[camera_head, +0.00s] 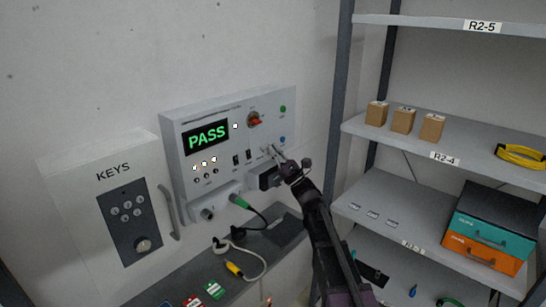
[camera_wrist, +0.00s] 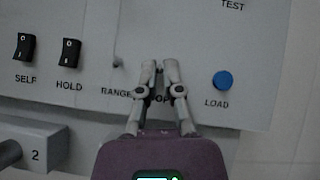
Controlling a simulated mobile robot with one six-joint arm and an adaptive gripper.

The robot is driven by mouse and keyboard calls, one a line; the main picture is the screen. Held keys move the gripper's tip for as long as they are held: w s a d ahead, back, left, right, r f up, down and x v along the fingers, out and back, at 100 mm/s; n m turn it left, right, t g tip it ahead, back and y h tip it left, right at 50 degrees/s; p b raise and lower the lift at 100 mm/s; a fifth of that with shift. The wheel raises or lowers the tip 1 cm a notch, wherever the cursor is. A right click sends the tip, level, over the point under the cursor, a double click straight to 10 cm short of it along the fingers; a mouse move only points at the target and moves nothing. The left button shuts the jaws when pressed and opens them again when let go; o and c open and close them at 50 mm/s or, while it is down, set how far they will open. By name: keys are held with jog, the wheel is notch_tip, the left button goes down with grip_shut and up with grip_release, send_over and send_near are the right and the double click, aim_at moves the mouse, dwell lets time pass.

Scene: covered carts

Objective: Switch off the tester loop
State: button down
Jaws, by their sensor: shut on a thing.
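The tester (camera_head: 170,125) is a grey wall box with a green PASS display (camera_head: 206,138). My gripper (camera_head: 272,153) is at the lower right of its panel. In the wrist view my gripper (camera_wrist: 159,66) has its fingertips close together around a small toggle lever (camera_wrist: 159,70), shut on it. The label below the lever is partly hidden by the fingers; only "OP" shows. Which way the lever is tilted cannot be told. The RANGE toggle (camera_wrist: 118,62) is just to the left, and the blue LOAD button (camera_wrist: 222,81) is to the right.
Black SELF (camera_wrist: 25,46) and HOLD (camera_wrist: 68,52) rockers sit further left. A red knob (camera_head: 254,119) is above. A grey KEYS box (camera_head: 72,190) hangs at left. A shelf rack (camera_head: 461,163) with boxes stands close on the right. Cables lie on the ledge below.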

aim_at(268, 112)
jog(key=shift+f, duration=0.1)
dwell(0.3)
jog(key=c, duration=0.8)
grip_release()
notch_tip(268, 112, up, 9)
jog(key=p, duration=0.8)
jog(key=shift+p, duration=0.35)
jog(key=shift+r+p, duration=0.5)
jog(key=shift+p, duration=0.05)
